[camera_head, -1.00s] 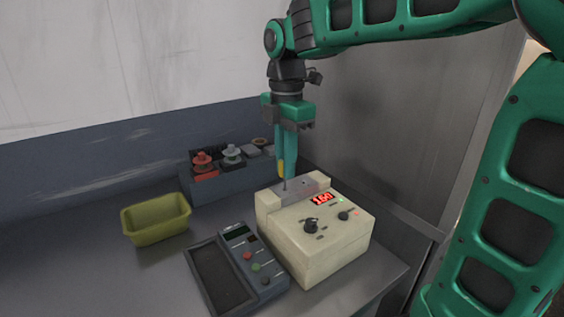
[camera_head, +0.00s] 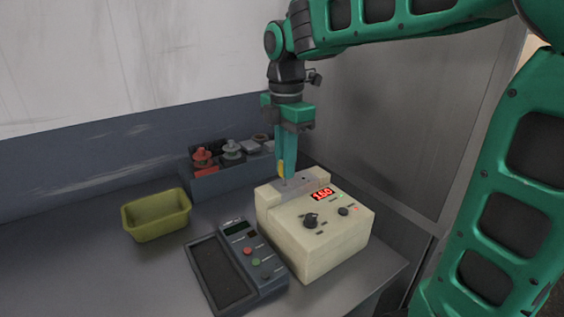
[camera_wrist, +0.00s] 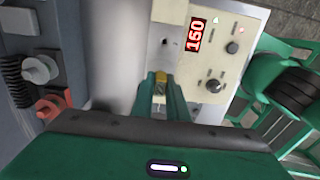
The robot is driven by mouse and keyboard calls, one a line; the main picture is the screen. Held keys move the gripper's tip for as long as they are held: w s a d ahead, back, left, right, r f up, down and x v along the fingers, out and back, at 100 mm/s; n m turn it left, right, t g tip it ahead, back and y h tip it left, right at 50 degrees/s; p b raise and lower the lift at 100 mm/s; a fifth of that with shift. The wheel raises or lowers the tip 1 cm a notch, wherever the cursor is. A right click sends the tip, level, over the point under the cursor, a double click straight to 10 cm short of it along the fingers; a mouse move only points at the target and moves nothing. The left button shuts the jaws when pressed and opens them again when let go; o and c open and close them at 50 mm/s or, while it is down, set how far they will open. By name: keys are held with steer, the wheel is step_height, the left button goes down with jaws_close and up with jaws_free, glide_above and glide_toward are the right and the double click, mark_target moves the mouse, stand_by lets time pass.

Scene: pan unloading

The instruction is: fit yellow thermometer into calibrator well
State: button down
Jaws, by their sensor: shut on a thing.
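My gripper (camera_head: 286,180) is shut on the yellow thermometer (camera_head: 281,168), pointing down over the back part of the cream calibrator (camera_head: 318,245). In the wrist view the thermometer's yellow head (camera_wrist: 161,77) shows between my fingers (camera_wrist: 162,96). A dark hole (camera_wrist: 165,42) in the block is visible, apart from my fingers. The thermometer's lower end is at the block's top; how deep it sits in a well cannot be told.
A yellow-green bin (camera_head: 156,214) stands farther left. A dark box with red and grey parts (camera_head: 222,180) stands behind. A metal wall panel (camera_head: 390,130) is close on the right.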

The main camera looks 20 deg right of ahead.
steer(key=shift+f, duration=1.2)
stand_by(0.8)
steer(key=c, duration=1.7)
jaws_free()
steer(key=shift+o, duration=0.2)
steer(key=shift+r, duration=0.1)
step_height(320, 180, up, 10)
steer(key=shift+w+r, duration=0.1)
steer(key=shift+r, duration=0.15)
